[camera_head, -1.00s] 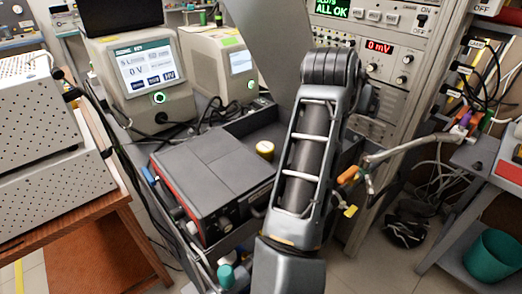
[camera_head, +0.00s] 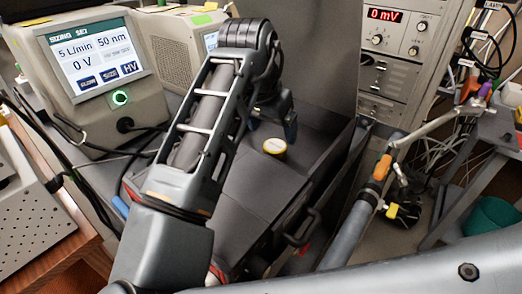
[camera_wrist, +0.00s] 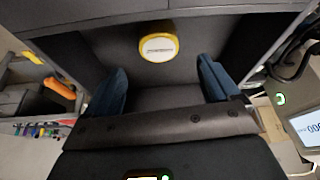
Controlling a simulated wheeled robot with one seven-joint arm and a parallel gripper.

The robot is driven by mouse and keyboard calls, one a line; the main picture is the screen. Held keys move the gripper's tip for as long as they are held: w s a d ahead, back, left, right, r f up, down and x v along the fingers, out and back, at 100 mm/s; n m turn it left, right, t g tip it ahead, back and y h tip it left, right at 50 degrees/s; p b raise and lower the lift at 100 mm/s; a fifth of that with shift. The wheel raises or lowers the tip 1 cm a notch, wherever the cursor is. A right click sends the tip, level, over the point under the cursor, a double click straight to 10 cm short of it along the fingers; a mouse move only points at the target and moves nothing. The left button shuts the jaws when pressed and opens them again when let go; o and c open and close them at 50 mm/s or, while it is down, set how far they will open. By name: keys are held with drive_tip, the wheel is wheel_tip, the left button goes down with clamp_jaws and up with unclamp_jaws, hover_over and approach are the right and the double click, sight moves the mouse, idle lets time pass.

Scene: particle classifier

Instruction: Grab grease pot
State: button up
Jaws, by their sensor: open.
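The grease pot (camera_head: 274,147) is a small round pot with a yellow rim and a pale lid. In the wrist view the grease pot (camera_wrist: 158,47) lies ahead of the fingers, near the middle and top. My gripper (camera_wrist: 162,80) is open, with its two blue fingertips wide apart and nothing between them. In the head view my gripper (camera_head: 270,122) hangs near the pot, above it and slightly to the left; the arm partly hides it.
A classifier unit with a lit screen (camera_head: 97,60) stands at the left, with another unit behind my arm. A dark box (camera_head: 255,205) lies in front of the pot. A raised dark wall (camera_head: 335,150) stands right of the pot. Cables run at the left.

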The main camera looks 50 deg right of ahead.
sight(275, 145)
drive_tip(key=shift+a+x, duration=0.15)
drive_tip(key=shift+x, duration=1.75)
drive_tip(key=shift+a+x, duration=0.2)
drive_tip(key=shift+x, duration=1.7)
drive_tip(key=shift+f, duration=0.1)
drive_tip(key=c, duration=1.2)
drive_tip(key=shift+o, duration=0.2)
